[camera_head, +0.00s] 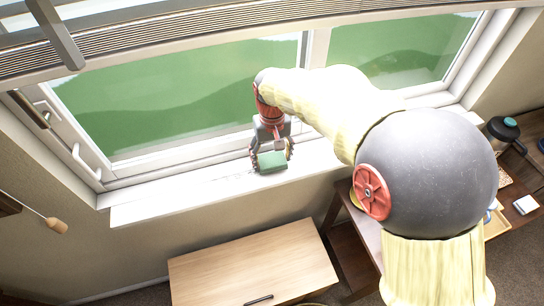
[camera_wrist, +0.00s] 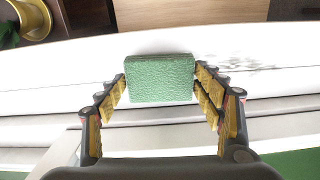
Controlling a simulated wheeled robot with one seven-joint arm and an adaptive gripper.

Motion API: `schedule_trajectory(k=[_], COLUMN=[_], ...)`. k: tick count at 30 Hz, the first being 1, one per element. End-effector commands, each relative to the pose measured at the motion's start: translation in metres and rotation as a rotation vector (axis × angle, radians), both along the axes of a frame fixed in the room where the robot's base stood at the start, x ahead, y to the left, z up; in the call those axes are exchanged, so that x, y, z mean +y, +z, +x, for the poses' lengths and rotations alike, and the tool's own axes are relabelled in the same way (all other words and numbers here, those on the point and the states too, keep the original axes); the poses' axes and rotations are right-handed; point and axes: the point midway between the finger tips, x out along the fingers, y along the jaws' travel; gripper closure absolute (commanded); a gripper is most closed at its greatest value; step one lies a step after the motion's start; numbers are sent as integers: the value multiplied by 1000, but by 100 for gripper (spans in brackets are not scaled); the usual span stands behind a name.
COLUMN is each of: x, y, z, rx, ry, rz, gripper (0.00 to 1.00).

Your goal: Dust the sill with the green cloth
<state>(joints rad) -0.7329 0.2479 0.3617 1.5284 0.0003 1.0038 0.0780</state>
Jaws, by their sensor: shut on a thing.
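The green cloth (camera_head: 271,161) looks like a folded block and is at the white window sill (camera_head: 160,205), near the sill's middle. My gripper (camera_head: 271,153) is shut on it from the window side. In the wrist view the green cloth (camera_wrist: 160,78) sits between the two fingertips of my gripper (camera_wrist: 162,85). The sill also shows in the wrist view (camera_wrist: 285,66), with grey specks of dust (camera_wrist: 235,62) to the right of the cloth. I cannot tell whether the cloth touches the sill.
The window (camera_head: 190,95) with its frame and handle (camera_head: 85,162) stands behind the sill, with a blind (camera_head: 180,38) above. A wooden cabinet (camera_head: 250,268) is below the sill. The sill's left part is free of objects.

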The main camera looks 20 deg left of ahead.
Motion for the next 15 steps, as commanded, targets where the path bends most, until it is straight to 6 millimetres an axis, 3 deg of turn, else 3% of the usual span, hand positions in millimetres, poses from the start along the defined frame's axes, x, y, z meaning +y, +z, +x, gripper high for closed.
schedule_trajectory(k=[15], x=[0], y=[-10], z=[0], rx=[1], ry=[0], rz=[-1], gripper=[53])
